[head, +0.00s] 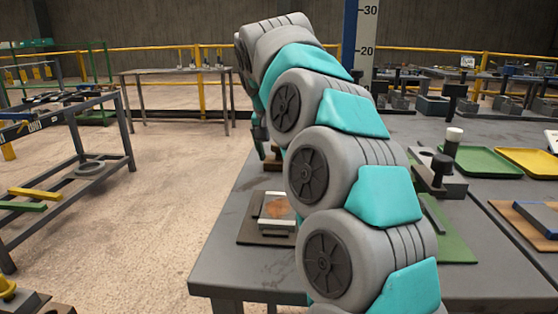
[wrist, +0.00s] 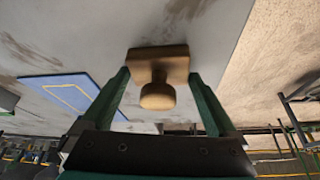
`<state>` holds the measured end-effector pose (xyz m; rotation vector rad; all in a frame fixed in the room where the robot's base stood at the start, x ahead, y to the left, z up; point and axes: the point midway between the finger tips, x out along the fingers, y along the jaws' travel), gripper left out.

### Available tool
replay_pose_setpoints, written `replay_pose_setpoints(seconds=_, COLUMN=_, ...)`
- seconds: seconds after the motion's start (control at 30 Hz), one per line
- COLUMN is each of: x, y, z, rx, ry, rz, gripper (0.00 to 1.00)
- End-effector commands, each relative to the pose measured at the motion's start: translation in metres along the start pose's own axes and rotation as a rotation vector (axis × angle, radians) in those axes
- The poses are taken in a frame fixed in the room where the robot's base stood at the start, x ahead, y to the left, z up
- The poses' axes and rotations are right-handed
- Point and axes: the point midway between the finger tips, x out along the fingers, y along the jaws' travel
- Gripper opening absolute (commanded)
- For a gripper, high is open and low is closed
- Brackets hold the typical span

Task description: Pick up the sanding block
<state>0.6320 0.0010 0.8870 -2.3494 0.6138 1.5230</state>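The sanding block, a tan wooden block with a round knob (wrist: 158,66), is in the wrist view, between the tips of my gripper's two green fingers (wrist: 158,78). Its knob points toward the wrist camera. The fingertips are at the block's two sides with almost no gap showing. I cannot tell whether they press on it. In the head view my arm hides most of the gripper, and a small brown part of what looks like the block (head: 272,161) shows at the table's left side.
The grey table (head: 225,243) carries a dark plate with a pale-edged brown piece (head: 276,208) nearer me. Green (head: 483,161) and yellow (head: 532,160) trays and dark fixtures stand right of my arm. A blue mat (wrist: 66,92) shows in the wrist view.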

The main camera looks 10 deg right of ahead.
Motion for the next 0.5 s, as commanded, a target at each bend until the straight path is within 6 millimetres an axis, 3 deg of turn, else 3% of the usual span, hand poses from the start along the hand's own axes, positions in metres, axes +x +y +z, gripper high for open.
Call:
replay_pose_setpoints(seconds=0.03, x=0.0, y=0.0, z=0.0, rx=0.0, ry=0.0, rz=0.0, gripper=0.82)
replay_pose_setpoints(seconds=0.5, x=-0.0004, y=0.0, z=-0.0001, rx=0.0, ry=0.0, rz=0.0, gripper=0.32)
